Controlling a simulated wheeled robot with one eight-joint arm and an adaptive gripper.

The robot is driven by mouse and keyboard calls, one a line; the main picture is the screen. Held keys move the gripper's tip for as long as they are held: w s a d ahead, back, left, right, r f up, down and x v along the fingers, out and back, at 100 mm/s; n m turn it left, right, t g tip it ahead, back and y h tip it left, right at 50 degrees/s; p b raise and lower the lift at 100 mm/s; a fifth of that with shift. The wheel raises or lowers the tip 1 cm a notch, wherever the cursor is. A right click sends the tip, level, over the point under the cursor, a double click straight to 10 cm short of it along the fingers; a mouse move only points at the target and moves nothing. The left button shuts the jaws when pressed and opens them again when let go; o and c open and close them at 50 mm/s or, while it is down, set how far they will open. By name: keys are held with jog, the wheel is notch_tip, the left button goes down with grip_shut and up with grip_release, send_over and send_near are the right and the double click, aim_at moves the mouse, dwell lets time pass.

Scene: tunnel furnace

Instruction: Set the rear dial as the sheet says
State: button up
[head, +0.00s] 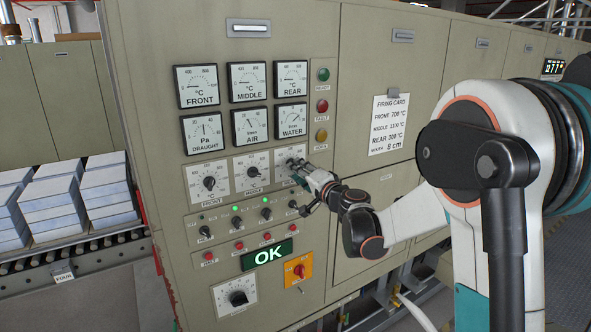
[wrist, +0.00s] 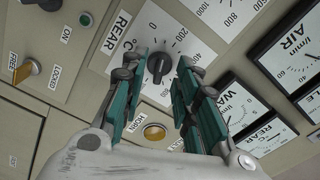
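The rear dial (wrist: 158,68) is a black knob on a white plate marked REAR and °C, with numbers such as 0, 200 and 400 visible. In the head view its plate (head: 281,157) is partly covered by my gripper (head: 297,168). In the wrist view my gripper (wrist: 161,60) has its teal fingers apart, one on each side of the knob, with gaps between. I cannot tell the knob's exact reading. The sheet is the white firing card (head: 390,125) on the cabinet door; it reads front 700 °C, middle 1330 °C, rear 300 °C and width 8 cm.
The front dial (head: 209,183) and middle dial (head: 253,172) sit left of the rear one. A yellow button (wrist: 154,132) lies between my fingers in the wrist view.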

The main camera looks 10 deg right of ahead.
jog(key=shift+x, duration=1.2)
grip_shut()
jog(key=m+b, duration=0.3)
jog(key=m, duration=0.5)
jog(key=shift+r+m, duration=0.15)
jog(key=shift+m, duration=0.15)
